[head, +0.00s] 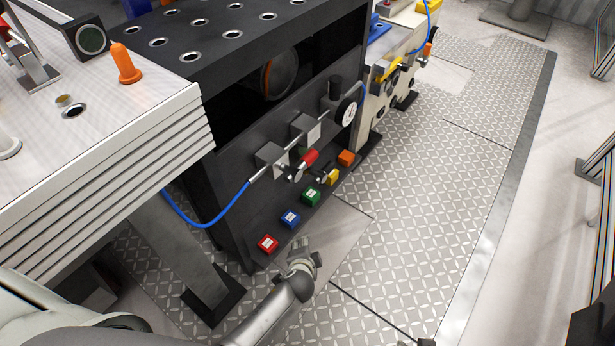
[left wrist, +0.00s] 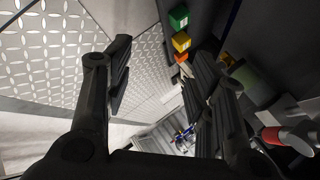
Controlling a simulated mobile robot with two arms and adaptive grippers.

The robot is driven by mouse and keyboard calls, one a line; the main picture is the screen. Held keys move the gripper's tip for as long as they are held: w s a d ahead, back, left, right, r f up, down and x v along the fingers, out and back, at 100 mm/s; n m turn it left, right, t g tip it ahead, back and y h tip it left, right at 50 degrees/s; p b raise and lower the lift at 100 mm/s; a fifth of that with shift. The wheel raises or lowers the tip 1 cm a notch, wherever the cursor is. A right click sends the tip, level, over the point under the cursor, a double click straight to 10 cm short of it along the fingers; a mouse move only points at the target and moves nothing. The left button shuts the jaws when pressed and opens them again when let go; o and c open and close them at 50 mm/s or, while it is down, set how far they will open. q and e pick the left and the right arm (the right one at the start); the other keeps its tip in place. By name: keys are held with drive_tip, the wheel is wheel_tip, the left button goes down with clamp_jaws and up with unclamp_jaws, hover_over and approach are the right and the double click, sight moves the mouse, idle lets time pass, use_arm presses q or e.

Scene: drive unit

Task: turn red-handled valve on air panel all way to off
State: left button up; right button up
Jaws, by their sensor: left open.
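My left gripper (head: 302,262) is low in front of the panel, below and apart from the valve. In the left wrist view its two dark fingers (left wrist: 158,75) are spread with nothing between them. A red cylinder with a pale end (left wrist: 273,135), apparently the valve handle, lies to the right of the fingers. I do not make out my right gripper.
A blue hose (head: 222,222) loops at the left. A slatted table (head: 110,165) stands nearby. The patterned floor (head: 430,190) is open to the right.

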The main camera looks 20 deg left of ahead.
use_arm(q)
drive_tip(key=w+r+t+y+b, duration=0.2)
drive_tip(key=w+r+t+b, duration=0.2)
drive_tip(key=w+r+b, duration=0.35)
drive_tip(key=t+y+b, duration=0.2)
drive_tip(key=y+b, duration=0.1)
approach(308, 165)
drive_tip(key=x, duration=0.2)
use_arm(e)
wheel_tip(308, 165, up, 9)
drive_tip(key=w+t, duration=0.1)
drive_tip(key=t, duration=0.1)
use_arm(q)
drive_tip(key=b+x, duration=0.1)
drive_tip(key=x, duration=0.7)
drive_tip(key=shift+w+a+f+b, duration=0.15)
drive_tip(key=shift+w+a+b, duration=0.05)
drive_tip(key=shift+w+b, duration=0.2)
drive_tip(key=shift+w+a, duration=0.3)
drive_tip(key=shift+w, duration=0.25)
use_arm(e)
drive_tip(key=w+a+r+t+y, duration=0.1)
drive_tip(key=w+a+r+t, duration=0.2)
drive_tip(key=w+r+t, duration=0.2)
drive_tip(key=shift+w+a+r+t+y, duration=0.15)
drive_tip(key=shift+w+r+t+y, duration=0.25)
drive_tip(key=shift+w, duration=1.5)
drive_tip(key=shift+r, duration=0.1)
use_arm(q)
clamp_jaws()
